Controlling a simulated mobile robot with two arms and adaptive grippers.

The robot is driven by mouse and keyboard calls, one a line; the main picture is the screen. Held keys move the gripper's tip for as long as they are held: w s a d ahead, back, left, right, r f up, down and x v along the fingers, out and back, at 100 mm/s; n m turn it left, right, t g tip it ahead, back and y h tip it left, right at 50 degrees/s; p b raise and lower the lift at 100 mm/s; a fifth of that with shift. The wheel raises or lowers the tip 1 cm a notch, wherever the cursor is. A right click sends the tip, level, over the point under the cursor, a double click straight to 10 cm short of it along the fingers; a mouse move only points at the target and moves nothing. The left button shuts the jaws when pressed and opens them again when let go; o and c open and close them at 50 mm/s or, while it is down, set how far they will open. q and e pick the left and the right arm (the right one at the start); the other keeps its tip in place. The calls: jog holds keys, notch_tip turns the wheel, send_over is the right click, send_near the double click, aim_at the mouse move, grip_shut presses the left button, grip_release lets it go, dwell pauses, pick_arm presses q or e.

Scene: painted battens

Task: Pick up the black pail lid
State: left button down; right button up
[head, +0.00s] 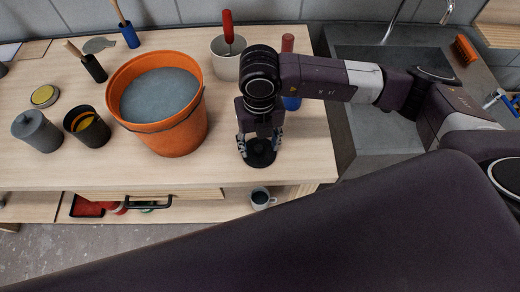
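The black pail lid (260,158) is a small dark disc near the front edge of the wooden worktop, right of the orange bucket. My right gripper (259,146) points down directly over it. Its two fingers are spread apart, one at each side of the lid, and the gripper looks open. I cannot tell whether the fingers touch the lid. The gripper body hides the lid's far part. My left gripper is not in view.
The orange bucket (187,135) of grey liquid stands close left of my gripper. Behind are a pale pot (226,66) and a red-handled tool (227,25). A grey sink (400,80) lies right. Grey and black pots (37,131) stand left. A mug (261,197) sits below the worktop edge.

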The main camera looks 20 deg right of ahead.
jog(key=shift+s+f, duration=0.2)
grip_shut()
jog(key=shift+s+f, duration=0.1)
